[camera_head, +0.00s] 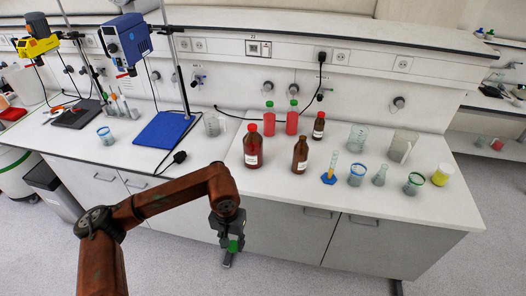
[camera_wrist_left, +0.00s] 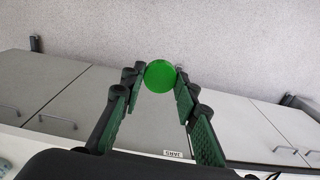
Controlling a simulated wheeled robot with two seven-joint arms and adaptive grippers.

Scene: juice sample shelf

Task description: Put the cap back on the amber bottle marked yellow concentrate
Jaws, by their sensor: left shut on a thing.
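My left gripper (camera_head: 230,246) hangs in front of the bench, below its top edge, with its fingers shut on a green cap (camera_head: 233,245). In the left wrist view the round green cap (camera_wrist_left: 160,76) sits between the fingertips (camera_wrist_left: 161,80). An amber bottle (camera_head: 300,156) stands upright near the front edge of the bench, to the upper right of the gripper. It has a pale label, and no coloured cap shows on its neck. The label's writing is too small to read. My right gripper is not in view.
Amber bottles with red caps stand to its left (camera_head: 253,150) and behind it (camera_head: 318,127). Two red bottles with green caps (camera_head: 269,120) (camera_head: 292,120) stand further back. A cylinder on a blue foot (camera_head: 329,178) and several beakers (camera_head: 357,174) stand to the right.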

